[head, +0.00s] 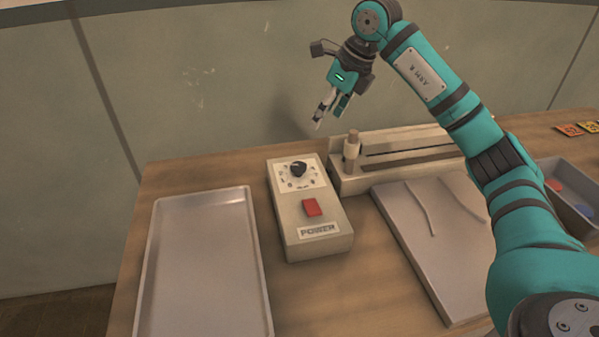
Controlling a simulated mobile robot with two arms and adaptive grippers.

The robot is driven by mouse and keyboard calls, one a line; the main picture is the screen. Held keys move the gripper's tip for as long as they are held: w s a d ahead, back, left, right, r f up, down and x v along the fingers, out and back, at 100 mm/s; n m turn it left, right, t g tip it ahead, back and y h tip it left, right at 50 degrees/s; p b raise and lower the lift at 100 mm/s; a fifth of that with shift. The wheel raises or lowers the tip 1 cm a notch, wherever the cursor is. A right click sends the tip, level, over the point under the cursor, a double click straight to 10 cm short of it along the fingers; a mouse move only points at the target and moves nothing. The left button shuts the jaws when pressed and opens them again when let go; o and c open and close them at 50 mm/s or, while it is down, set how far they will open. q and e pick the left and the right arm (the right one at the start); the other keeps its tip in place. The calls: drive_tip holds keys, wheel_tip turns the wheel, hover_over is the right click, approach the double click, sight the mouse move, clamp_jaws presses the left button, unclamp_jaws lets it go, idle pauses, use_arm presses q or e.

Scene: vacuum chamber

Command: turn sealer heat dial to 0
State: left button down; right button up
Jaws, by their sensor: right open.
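The sealer's control box (316,238) stands on the wooden table, left of the sealer bar. Its black heat dial (298,169) sits on a white numbered plate near the far end; I cannot read its setting. A red switch (312,207) and a "POWER" label (318,231) are nearer on the same face. My right gripper (328,122) is open and empty, pointing down, above and beyond the box, slightly right of the dial and apart from it. My left gripper is not in view.
An empty metal tray (203,262) lies left of the box. The sealer (415,148) with its upright post (352,146) stands right of the dial. A grey slab (416,245) with thin strips lies in front. A grey bin (577,212) holds coloured discs. A wall is behind.

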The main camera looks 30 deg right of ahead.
sight(299, 166)
use_arm(q)
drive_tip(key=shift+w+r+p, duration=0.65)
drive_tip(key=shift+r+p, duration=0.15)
drive_tip(key=shift+p, duration=0.3)
use_arm(e)
drive_tip(key=x, duration=1.8)
drive_tip(key=shift+r, duration=0.1)
drive_tip(key=c, duration=1.1)
drive_tip(key=shift+c, duration=0.2)
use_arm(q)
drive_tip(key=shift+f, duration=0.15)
